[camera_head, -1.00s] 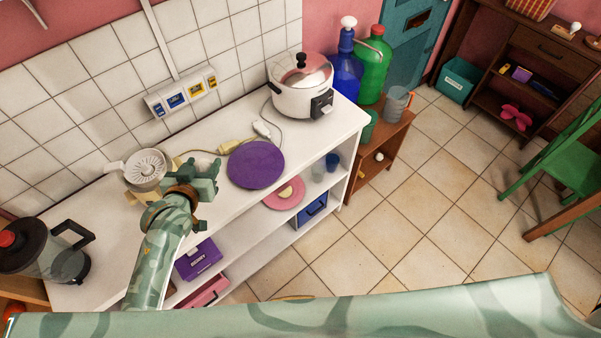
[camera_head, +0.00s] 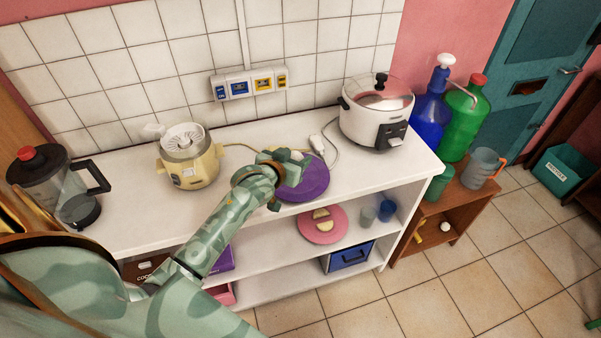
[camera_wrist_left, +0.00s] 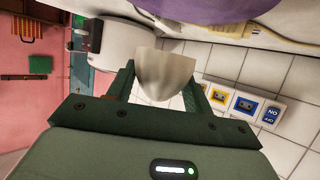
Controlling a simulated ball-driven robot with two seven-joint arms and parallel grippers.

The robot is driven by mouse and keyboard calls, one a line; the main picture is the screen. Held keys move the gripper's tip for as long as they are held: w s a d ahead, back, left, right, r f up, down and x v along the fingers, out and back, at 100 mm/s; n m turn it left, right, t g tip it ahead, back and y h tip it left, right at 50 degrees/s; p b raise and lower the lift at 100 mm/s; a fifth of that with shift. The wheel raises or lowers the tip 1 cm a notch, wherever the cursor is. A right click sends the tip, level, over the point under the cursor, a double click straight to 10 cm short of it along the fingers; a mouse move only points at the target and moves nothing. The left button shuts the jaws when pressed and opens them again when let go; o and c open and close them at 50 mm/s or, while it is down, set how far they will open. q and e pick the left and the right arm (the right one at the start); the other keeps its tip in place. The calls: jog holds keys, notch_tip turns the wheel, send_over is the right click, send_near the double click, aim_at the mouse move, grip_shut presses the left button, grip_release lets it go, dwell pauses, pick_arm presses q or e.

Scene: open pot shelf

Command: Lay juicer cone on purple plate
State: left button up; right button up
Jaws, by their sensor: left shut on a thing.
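The purple plate (camera_head: 312,180) lies on the white counter, left of the rice cooker. My left gripper (camera_head: 285,168) is over the plate's left part and hides some of it. In the left wrist view the gripper (camera_wrist_left: 160,88) is shut on a pale, ribbed juicer cone (camera_wrist_left: 166,74), which sits between its two fingers. In the head view the cone is mostly hidden by the gripper. The purple plate also shows along the top edge of the left wrist view (camera_wrist_left: 205,8). I cannot tell whether the cone touches the plate. My right gripper is out of view.
A cream juicer base (camera_head: 192,170) with a white strainer stands left of the plate. A blender (camera_head: 65,185) stands at the far left. The rice cooker (camera_head: 375,115) is to the right, with cables behind the plate. A pink plate (camera_head: 322,232) is on the shelf below.

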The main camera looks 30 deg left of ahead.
pick_arm(q)
jog(key=w+f, duration=0.1)
jog(key=f, duration=0.1)
jog(key=w+a+f+b, duration=0.1)
jog(key=shift+w+f, duration=0.35)
jog(key=shift+w, duration=0.05)
notch_tip(320, 180, down, 3)
jog(key=shift+f+b, duration=0.15)
jog(key=shift+b, duration=0.8)
jog(key=o, duration=1)
jog(key=shift+c, duration=0.2)
